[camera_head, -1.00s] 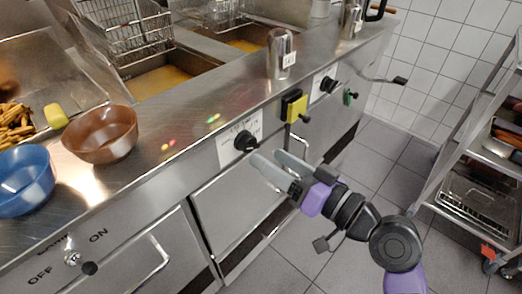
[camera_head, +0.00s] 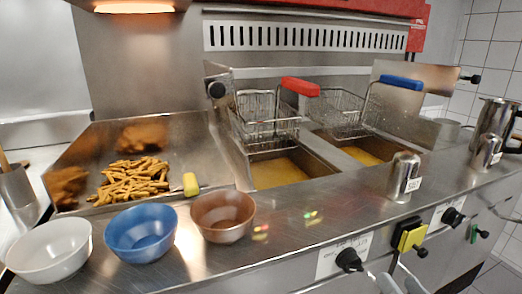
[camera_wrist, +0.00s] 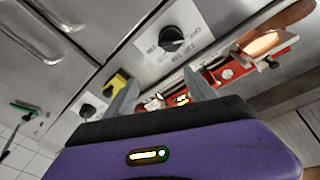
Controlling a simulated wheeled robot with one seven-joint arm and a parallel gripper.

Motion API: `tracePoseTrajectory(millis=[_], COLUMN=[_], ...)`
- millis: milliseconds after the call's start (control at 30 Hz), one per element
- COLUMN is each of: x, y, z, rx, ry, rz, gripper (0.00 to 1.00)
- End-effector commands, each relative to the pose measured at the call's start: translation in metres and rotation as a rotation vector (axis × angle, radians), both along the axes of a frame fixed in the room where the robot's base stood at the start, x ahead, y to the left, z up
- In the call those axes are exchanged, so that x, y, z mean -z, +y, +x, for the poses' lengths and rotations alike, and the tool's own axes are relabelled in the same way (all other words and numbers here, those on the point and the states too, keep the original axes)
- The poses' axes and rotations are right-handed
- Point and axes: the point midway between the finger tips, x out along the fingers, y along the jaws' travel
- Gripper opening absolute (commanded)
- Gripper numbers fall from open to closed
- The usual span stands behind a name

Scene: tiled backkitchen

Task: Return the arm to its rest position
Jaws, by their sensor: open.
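My gripper (camera_wrist: 160,98) shows in the wrist view with its two grey fingers apart and nothing between them. Its purple body fills the bottom of that view. In the head view only the fingertips of my gripper (camera_head: 402,280) show at the bottom edge, in front of the fryer counter's front panel, below the yellow block. The rest of my arm is out of the head view.
The steel counter (camera_head: 300,225) carries a white bowl (camera_head: 48,252), a blue bowl (camera_head: 141,233), a brown bowl (camera_head: 223,216) and a metal shaker (camera_head: 403,177). Behind are fries (camera_head: 132,181) and two fryer baskets (camera_head: 265,115). Knobs (camera_head: 349,260) stick out of the front panel.

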Motion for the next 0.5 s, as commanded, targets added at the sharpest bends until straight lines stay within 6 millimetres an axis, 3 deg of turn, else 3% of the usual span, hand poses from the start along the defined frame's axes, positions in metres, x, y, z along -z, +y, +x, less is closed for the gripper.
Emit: tracePoseTrajectory(millis=[100,233,500], x=[0.012,0.03,0.07], y=[-0.017,-0.025,-0.013], z=[-0.014,-0.037,-0.112], rx=[0.115,0.203,0.29], ry=[-0.007,-0.002,0.034], rz=[-0.043,-0.105,-0.282], gripper=[0.64,0.64,0.64])
